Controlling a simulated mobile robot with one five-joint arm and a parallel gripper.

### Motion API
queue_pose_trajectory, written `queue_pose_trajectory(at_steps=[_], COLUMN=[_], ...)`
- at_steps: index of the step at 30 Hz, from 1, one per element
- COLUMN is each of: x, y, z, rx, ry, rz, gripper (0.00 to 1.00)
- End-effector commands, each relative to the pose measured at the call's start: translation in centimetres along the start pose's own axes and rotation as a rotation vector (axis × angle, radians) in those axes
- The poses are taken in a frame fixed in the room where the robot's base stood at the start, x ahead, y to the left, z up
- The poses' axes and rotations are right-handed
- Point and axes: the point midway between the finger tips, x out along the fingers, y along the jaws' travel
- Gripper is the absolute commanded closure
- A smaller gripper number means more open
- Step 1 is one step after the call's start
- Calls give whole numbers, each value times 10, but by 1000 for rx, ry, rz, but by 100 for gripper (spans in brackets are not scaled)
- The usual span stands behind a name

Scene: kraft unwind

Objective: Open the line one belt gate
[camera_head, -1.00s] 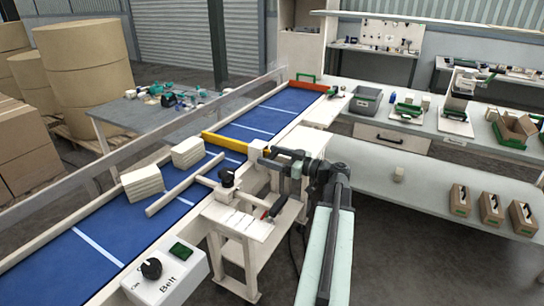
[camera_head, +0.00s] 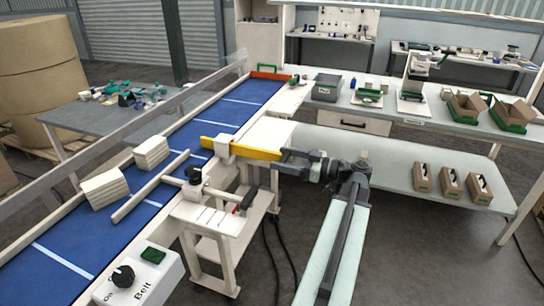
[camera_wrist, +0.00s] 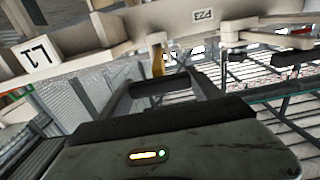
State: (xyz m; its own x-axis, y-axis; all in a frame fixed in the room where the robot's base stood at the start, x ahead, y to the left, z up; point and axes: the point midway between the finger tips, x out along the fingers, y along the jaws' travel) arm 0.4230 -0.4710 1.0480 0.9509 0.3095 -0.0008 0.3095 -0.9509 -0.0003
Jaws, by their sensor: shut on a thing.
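The line one belt gate is a yellow bar (camera_head: 255,152) that runs through a white post (camera_head: 220,148) at the right edge of the blue belt (camera_head: 66,257). A short yellow piece still shows over the belt left of the post. Most of the visible bar sticks out to the right of the post. My gripper (camera_head: 284,155) is shut on the bar's right end, clear of the belt. In the wrist view a small yellow part (camera_wrist: 158,60) shows ahead of my gripper; the grip itself is hard to make out there.
An orange end stop (camera_head: 270,73) is at the far end. A control box (camera_head: 140,277) with a black knob is at the front. A bench (camera_head: 390,165) stands at right.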

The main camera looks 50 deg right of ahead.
Motion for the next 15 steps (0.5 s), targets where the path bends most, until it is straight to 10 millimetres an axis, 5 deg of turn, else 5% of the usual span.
queue_pose_trajectory(at_steps=[12, 13, 15], x=[-3, -3, -3], y=[0, 0, 0], z=[0, 0, 0], rx=[-1, -1, -1], ry=[1, 1, 1], rz=[-2, -2, -2], gripper=[100, 22, 5])
